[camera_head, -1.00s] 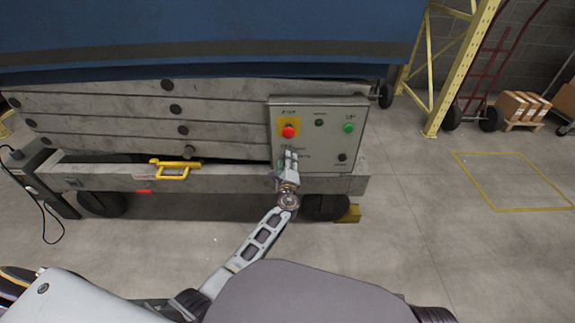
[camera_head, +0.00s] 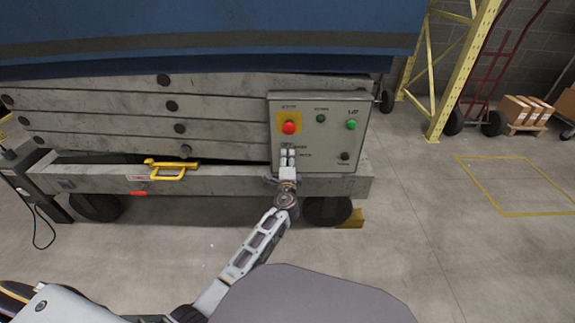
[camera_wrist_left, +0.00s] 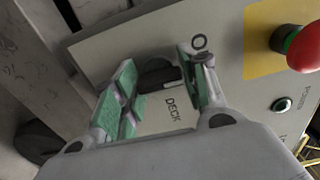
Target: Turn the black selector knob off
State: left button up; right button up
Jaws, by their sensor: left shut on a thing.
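The grey control panel (camera_head: 333,104) is on the front of the lift. The black selector knob (camera_wrist_left: 155,74) shows in the left wrist view between my fingers, beside an "O" mark and above the word DECK. My left gripper (camera_head: 288,154) is against the lower left of the panel and hides this knob in the head view. In the left wrist view my left gripper (camera_wrist_left: 158,70) has its green-padded fingers on both sides of the knob, shut on it. The knob's exact pointing direction is partly hidden. My right gripper is out of view.
A red emergency button (camera_head: 289,128) on a yellow plate sits just above my left gripper. A green button (camera_head: 351,125) and another small black control (camera_head: 345,156) are to the right. A yellow handle (camera_head: 172,168) sticks out on the left.

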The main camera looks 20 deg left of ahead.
pick_arm(q)
jog(key=shift+a+f+n, duration=0.1)
jog(key=shift+n, duration=0.2)
jog(key=o, duration=1)
jog(key=shift+s, duration=0.1)
jog(key=shift+v, duration=3.7)
